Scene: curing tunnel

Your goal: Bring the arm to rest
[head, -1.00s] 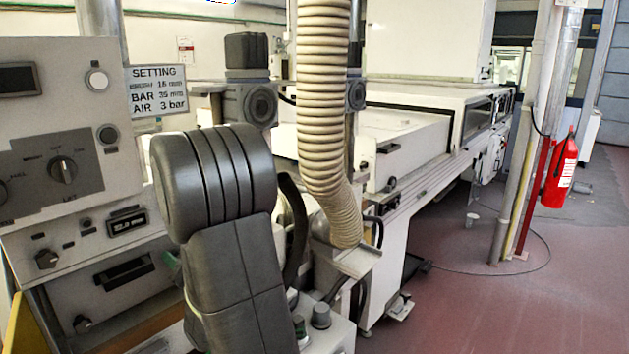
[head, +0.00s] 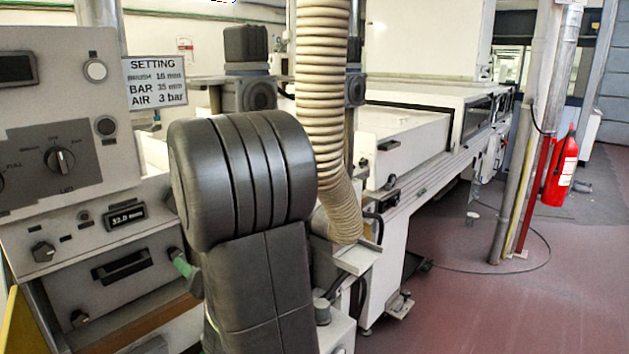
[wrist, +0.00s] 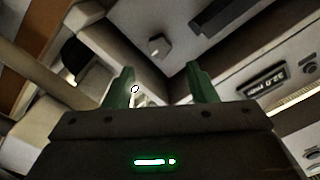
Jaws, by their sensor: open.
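My gripper (wrist: 160,85) shows in the wrist view with its two green fingers apart and nothing between them. The grey control panel with a knob (wrist: 160,45) and a lit digital readout (wrist: 265,82) lies beyond the fingers. In the head view my dark arm stands large in the middle foreground, and a green fingertip (head: 181,264) shows at its left edge, in front of the lower panel. The rest of the gripper is hidden behind the arm.
The control cabinet (head: 70,125) with dials and a drawer handle stands close on the left. A ribbed hose (head: 323,100) hangs just right of the arm. A long white machine (head: 420,130) runs behind.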

